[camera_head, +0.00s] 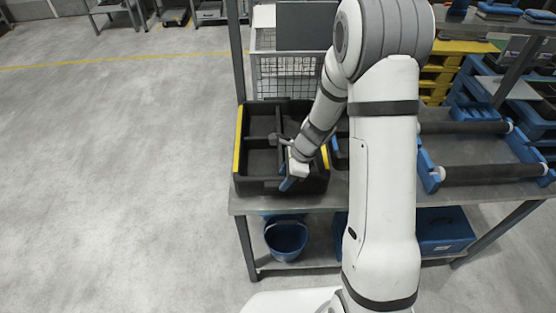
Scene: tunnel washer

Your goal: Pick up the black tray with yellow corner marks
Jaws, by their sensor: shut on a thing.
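The black tray (252,187) sits at the left end of the metal table. It has yellow corner marks and dividers that split it into compartments. My gripper (288,182) reaches down at the tray's near side, right of its middle. It is shut on the tray there; my wrist hides part of the grip. The tray looks level and empty in the compartments I can see. My arm covers part of the area to the right of the tray.
A blue rack with black rollers (480,173) stands on the table to the right. A blue bucket (286,238) and a blue box (445,230) are on the lower shelf. A wire basket (285,76) stands behind the tray. The floor at the left is clear.

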